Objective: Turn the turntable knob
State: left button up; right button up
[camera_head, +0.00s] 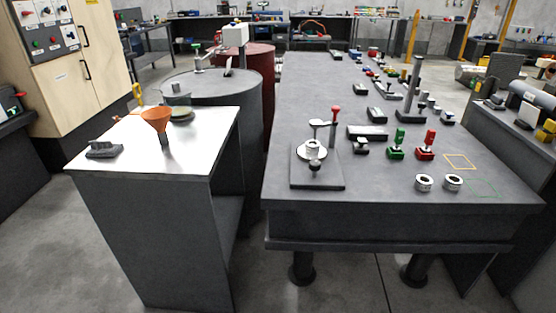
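What looks like the turntable is a device near the front left of the long dark table. It has a dark square base plate (300,180), a pale round disc (302,153) and a ring-like metal part on top. A small dark knob (314,167) shows at the front of the disc. A lever with a red ball end (335,111) stands just behind it. The knob's turned position cannot be told at this size. Neither gripper is in view, and nothing touches the turntable.
Two metal rings (424,183) and green (397,145) and red (427,146) clamp-like parts lie to the right on the dark table. Left, across a gap, a metal-topped bench (200,150) holds an orange funnel (156,117). Two barrels, grey (215,92) and red (262,62), stand behind.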

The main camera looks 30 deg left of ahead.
aim_at(314, 165)
jog(key=u, duration=1.3)
jog(key=i, duration=1.1)
jog(key=z, duration=0.2)
